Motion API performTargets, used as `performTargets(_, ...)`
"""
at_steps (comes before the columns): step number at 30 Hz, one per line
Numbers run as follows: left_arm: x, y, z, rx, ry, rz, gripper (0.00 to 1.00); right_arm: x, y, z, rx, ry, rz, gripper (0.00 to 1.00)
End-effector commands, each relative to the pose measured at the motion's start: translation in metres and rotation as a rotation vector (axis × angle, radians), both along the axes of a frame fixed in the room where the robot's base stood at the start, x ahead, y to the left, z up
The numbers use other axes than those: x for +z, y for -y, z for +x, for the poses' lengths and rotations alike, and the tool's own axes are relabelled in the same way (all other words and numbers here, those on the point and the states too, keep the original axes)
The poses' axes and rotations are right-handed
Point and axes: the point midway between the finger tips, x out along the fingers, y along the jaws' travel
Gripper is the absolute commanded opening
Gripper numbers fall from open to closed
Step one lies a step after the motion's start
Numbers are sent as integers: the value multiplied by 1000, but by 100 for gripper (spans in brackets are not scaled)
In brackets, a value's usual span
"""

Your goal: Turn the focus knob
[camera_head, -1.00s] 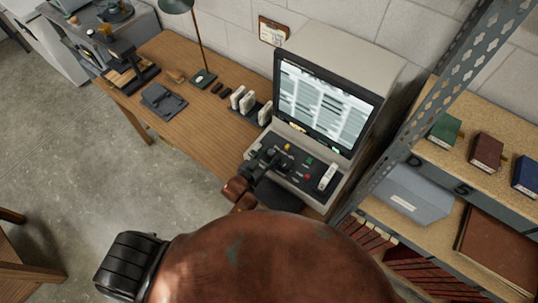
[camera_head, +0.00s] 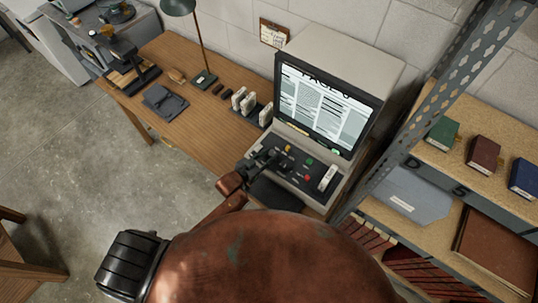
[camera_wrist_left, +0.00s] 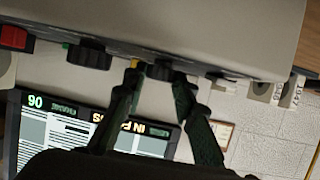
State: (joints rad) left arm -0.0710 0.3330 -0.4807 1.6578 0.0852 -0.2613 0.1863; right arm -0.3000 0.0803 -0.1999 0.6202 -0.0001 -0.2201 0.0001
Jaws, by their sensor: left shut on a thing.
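The reader machine (camera_head: 345,62) stands on the wooden desk, with a lit screen (camera_head: 322,108) showing sharp page text. Its dark sloping control panel (camera_head: 312,178) is below the screen. My left gripper (camera_head: 268,157) is at the panel's left end and hides the knob there in the head view. In the left wrist view, my left gripper's fingers (camera_wrist_left: 158,76) are shut on a black knob (camera_wrist_left: 162,71). Another black knob (camera_wrist_left: 90,55) is beside it. The screen (camera_wrist_left: 95,130) shows upside down there, with partly covered lettering that seems to read "IN FOCUS". My right gripper is not in view.
A red button (camera_wrist_left: 14,38) is on the panel. White boxes (camera_head: 240,98) stand left of the machine, near a green lamp (camera_head: 204,78) and a grey folded item (camera_head: 164,100). A metal shelf (camera_head: 440,170) with books stands close on the right.

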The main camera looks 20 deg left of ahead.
Motion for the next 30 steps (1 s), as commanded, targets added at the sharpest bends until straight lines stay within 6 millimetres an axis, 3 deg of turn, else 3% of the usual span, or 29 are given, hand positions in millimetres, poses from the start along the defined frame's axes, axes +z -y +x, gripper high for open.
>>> performTargets(12,2,0,3,-190,7,-1,1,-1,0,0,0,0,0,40)
performTargets(26,3,-2,2,-212,3,-6,1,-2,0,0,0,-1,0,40)
performTargets(27,3,-2,2,-211,3,-6,27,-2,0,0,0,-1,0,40)
performTargets(30,2,-3,2,-211,2,-5,34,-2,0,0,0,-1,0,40)
